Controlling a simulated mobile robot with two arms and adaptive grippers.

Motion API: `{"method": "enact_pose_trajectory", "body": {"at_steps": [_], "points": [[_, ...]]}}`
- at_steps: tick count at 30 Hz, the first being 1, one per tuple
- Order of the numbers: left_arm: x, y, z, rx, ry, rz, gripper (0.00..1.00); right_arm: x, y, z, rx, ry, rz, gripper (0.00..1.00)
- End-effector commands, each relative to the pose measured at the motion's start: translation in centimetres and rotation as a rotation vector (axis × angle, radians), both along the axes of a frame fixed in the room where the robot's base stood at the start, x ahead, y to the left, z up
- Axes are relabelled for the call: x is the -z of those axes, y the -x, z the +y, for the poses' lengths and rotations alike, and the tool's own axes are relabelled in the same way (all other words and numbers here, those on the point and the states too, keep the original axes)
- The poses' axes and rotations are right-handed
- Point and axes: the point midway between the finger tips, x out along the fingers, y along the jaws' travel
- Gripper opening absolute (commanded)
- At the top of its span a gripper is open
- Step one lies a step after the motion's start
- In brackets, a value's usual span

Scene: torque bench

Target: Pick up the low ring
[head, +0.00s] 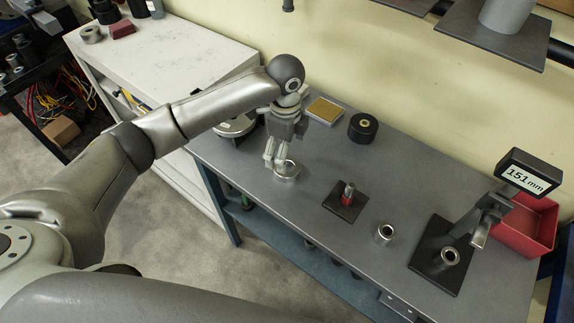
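A wide, low metal ring (289,176) lies on the grey bench near its front edge. My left gripper (275,163) points down at it, with its fingertips at the ring's left side. The fingers look close together. I cannot tell whether the ring's wall is between them or whether they only stand beside it. A smaller, taller-looking metal ring (384,235) stands on the bench to the right. Another ring (450,257) sits on the dark plate of the gauge. My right gripper is not in view.
A dark square plate (352,208) carries a small post with a red part. The gauge display (527,177) reads 151 mm, beside a red bin (537,228).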

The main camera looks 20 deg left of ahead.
Motion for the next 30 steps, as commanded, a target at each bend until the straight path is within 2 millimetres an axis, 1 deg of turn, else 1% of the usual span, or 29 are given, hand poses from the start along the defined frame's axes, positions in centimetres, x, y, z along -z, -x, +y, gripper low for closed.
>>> {"method": "enact_pose_trajectory", "body": {"at_steps": [1,2,3,5,7,10,12,14,17,23,26,30], "points": [[0.3,0.0,0.0,0.000,0.000,0.000,0.90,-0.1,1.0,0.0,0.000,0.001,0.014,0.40],[0.5,0.0,0.0,0.001,0.000,0.000,0.90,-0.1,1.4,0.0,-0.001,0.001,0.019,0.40],[0.7,0.1,0.0,0.001,0.000,0.001,0.90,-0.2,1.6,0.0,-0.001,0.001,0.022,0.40],[1.2,0.2,-0.1,0.001,0.000,0.002,0.90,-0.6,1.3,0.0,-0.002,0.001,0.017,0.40],[2.0,0.5,-0.1,0.000,-0.001,0.003,0.90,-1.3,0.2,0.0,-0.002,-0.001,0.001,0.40],[3.5,1.0,-0.2,0.000,0.000,0.004,0.90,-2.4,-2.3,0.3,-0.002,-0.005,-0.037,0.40],[4.6,0.9,-0.2,-0.002,0.000,0.002,0.90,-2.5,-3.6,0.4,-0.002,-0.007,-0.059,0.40],[5.3,0.8,-0.3,-0.001,0.001,0.000,0.90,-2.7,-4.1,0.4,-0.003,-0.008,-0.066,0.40],[5.8,0.8,-0.3,0.001,0.000,-0.001,0.90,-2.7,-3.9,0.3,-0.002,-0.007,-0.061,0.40],[5.9,0.8,-0.3,0.001,0.000,-0.003,0.90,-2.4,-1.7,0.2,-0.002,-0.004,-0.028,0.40],[5.9,0.8,-0.3,0.001,0.000,-0.002,0.77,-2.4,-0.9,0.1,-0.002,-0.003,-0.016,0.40],[5.9,0.8,-0.2,0.001,0.000,-0.002,0.59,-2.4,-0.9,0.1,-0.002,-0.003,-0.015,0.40]]}}
